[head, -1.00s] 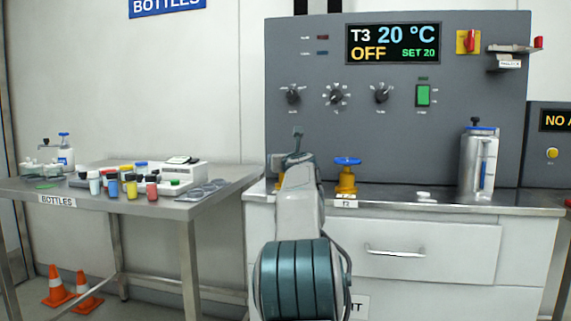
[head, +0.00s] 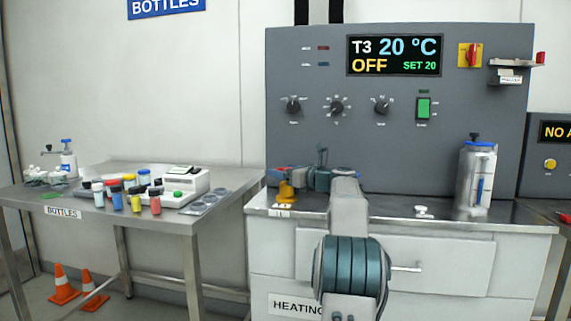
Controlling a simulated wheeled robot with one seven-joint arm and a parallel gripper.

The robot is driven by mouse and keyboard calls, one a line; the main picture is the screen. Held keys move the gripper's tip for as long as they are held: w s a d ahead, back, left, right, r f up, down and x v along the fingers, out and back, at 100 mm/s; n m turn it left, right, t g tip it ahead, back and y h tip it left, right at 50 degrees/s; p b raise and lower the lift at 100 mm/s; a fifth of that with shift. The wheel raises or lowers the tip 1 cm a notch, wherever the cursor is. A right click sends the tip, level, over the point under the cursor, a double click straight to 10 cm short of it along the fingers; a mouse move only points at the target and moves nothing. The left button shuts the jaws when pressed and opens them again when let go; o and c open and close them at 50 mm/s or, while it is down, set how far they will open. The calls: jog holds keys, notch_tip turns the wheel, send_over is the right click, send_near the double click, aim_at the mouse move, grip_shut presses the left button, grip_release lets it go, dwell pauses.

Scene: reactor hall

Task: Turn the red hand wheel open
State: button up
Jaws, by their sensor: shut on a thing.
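The red hand wheel (head: 279,171) sits on a yellow valve body (head: 287,191) at the left end of the bench top; only a little red shows. My gripper (head: 293,174) reaches in from the right at wheel height and is shut on the wheel's rim. The fingers are small here, and part of the wheel is hidden behind them.
A grey panel (head: 420,140) stands behind, its display (head: 394,56) reading T3 20 °C, OFF, SET 20. A steel flask (head: 476,180) stands at the right of the bench. A table (head: 130,205) with several bottles is at the left, two orange cones (head: 64,285) below.

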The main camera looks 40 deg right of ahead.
jog(key=shift+f+y, duration=0.15)
jog(key=shift+y, duration=0.15)
jog(key=o, duration=1)
jog(key=shift+r+p, duration=0.5)
jog(key=shift+r, duration=0.1)
jog(key=r+p, duration=0.1)
jog(key=r, duration=0.1)
jog(key=r+p, duration=0.1)
jog(key=r, duration=0.1)
jog(key=shift+s+d+p, duration=0.25)
jog(key=shift+s+p, duration=0.1)
jog(key=s+d+r+p, duration=0.1)
jog(key=s+r, duration=0.1)
jog(key=s, duration=0.1)
jog(key=s+d+r+p, duration=0.1)
jog(key=s+d+r, duration=0.1)
jog(key=s, duration=0.1)
jog(key=s+d+r+p, duration=0.1)
jog(key=s+r, duration=0.1)
jog(key=s, duration=0.1)
jog(key=shift+s+d, duration=0.3)
jog(key=shift+d, duration=0.1)
